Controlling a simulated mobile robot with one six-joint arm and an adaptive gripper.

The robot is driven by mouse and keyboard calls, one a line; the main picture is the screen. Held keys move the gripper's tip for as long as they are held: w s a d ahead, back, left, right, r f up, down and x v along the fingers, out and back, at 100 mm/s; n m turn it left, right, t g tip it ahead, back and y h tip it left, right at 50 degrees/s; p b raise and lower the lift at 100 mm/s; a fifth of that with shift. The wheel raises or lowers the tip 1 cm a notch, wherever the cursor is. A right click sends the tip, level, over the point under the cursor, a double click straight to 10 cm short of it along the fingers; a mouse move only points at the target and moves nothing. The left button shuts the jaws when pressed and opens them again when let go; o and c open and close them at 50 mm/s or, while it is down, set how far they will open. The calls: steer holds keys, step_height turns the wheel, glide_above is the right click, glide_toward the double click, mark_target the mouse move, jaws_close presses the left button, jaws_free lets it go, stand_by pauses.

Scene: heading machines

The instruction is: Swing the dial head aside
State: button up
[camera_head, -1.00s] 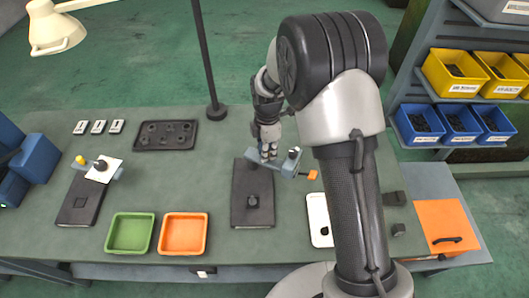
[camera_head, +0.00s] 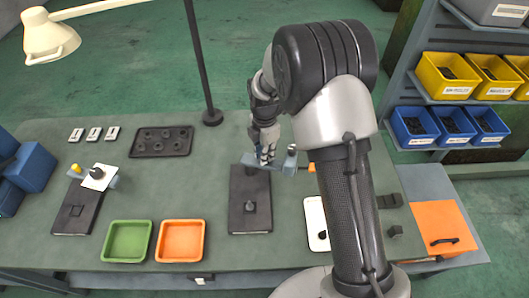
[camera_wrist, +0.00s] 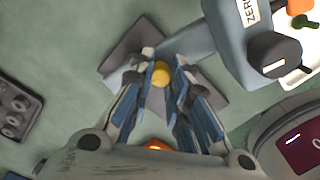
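The dial head is a blue-grey arm (camera_head: 282,166) over a black base plate (camera_head: 250,215), right of centre in the head view. In the wrist view its arm (camera_wrist: 188,42) ends in a grey block with a black knob (camera_wrist: 273,52) and a "ZERO" label. My gripper (camera_wrist: 165,70) reaches down over the head's other end. Its fingers sit close on both sides of a yellow knob (camera_wrist: 160,75); contact looks close on the left finger, less clear on the right. In the head view my gripper (camera_head: 267,158) partly hides that end.
A second, similar fixture (camera_head: 72,218) stands on the left. A green tray (camera_head: 127,258) and an orange tray (camera_head: 181,258) lie at the front. A black tray of parts (camera_head: 162,141) lies behind. A white device (camera_head: 316,220) is right of the plate. A lamp pole (camera_head: 200,60) rises behind.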

steer(key=o, duration=0.5)
steer(key=shift+w+r, duration=0.1)
step_height(320, 180, up, 12)
steer(key=shift+f, duration=0.1)
stand_by(0.4)
